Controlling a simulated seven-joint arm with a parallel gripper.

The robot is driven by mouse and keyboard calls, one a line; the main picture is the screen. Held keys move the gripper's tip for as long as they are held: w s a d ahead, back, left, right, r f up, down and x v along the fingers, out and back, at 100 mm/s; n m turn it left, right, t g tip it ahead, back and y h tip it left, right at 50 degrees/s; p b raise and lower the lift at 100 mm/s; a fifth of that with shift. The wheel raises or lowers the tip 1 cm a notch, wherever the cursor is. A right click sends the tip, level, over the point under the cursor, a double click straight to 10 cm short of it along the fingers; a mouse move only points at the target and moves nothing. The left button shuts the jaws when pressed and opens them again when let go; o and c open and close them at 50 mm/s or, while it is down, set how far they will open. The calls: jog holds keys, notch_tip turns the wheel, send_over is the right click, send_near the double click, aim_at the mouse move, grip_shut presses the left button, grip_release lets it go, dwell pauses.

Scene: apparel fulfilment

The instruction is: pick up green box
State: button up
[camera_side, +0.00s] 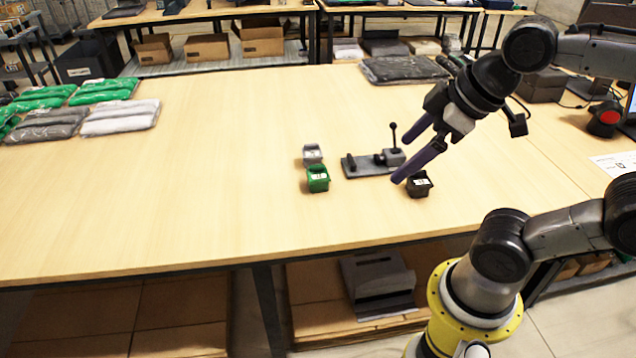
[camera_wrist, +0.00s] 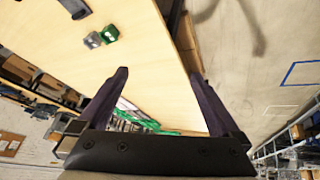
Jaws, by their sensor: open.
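The green box (camera_side: 318,179) is small and stands on the wooden table, right in front of a small grey box (camera_side: 312,154). In the wrist view the green box (camera_wrist: 110,33) and the grey box (camera_wrist: 93,40) sit side by side at the upper left, clear of the fingers. My gripper (camera_side: 408,155) is open and empty, with its purple fingers above the table to the right of the green box. Its fingers also show in the wrist view (camera_wrist: 158,75). A small black box (camera_side: 419,184) stands by the lower fingertip; I cannot tell whether they touch.
A grey fixture with an upright lever (camera_side: 372,164) stands between the green box and my gripper. Green and grey bagged garments (camera_side: 105,90) lie at the table's left end. The table's left middle is clear. Its front edge (camera_side: 200,269) is near.

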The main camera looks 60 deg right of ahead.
jog(key=w+r+n, duration=0.2)
jog(key=w+r, duration=0.1)
jog(key=w, duration=0.2)
jog(key=n+g, duration=0.4)
jog(key=g, duration=0.2)
send_over(319, 173)
notch_tip(319, 173, down, 23)
jog(key=f, duration=0.6)
jog(key=shift+s+d+f, duration=0.2)
jog(key=shift+s+f, duration=0.1)
jog(key=shift+s, duration=0.1)
jog(key=shift+w+a+f, duration=0.15)
jog(key=shift+w+f, duration=0.05)
jog(key=shift+f, duration=1.4)
jog(key=shift+w+a+f, duration=0.1)
jog(key=shift+w+f, duration=0.05)
jog(key=shift+f, duration=1.4)
